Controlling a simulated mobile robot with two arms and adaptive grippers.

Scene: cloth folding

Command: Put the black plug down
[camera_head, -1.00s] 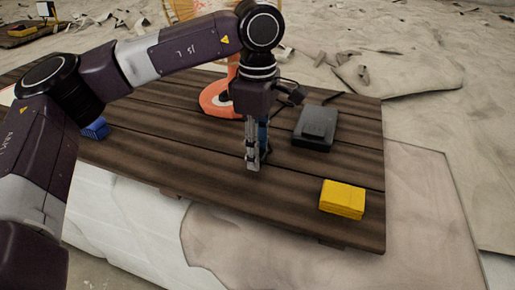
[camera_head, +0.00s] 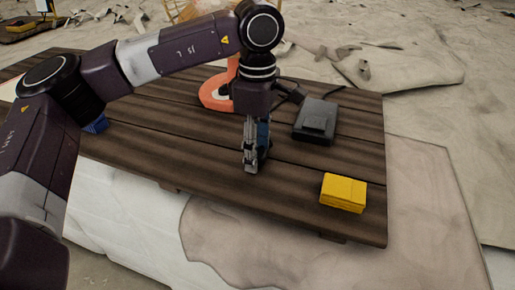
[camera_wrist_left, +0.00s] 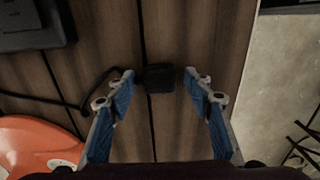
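The black plug (camera_wrist_left: 158,77) shows in the left wrist view as a small dark block over the wooden table, between my left fingertips. Clear gaps separate it from both fingers. A dark cable (camera_wrist_left: 85,95) runs close by on the left. My left gripper (camera_wrist_left: 159,82) is open, its blue-padded fingers spread. I cannot tell exactly whether the plug rests on the wood. My right gripper is not in view.
The wooden table (camera_head: 200,170) also holds a black box (camera_head: 315,120) with a cable, a yellow block (camera_head: 343,193), an orange object (camera_head: 215,95) behind my gripper and a blue item (camera_head: 96,125) at left. The front middle of the table is clear.

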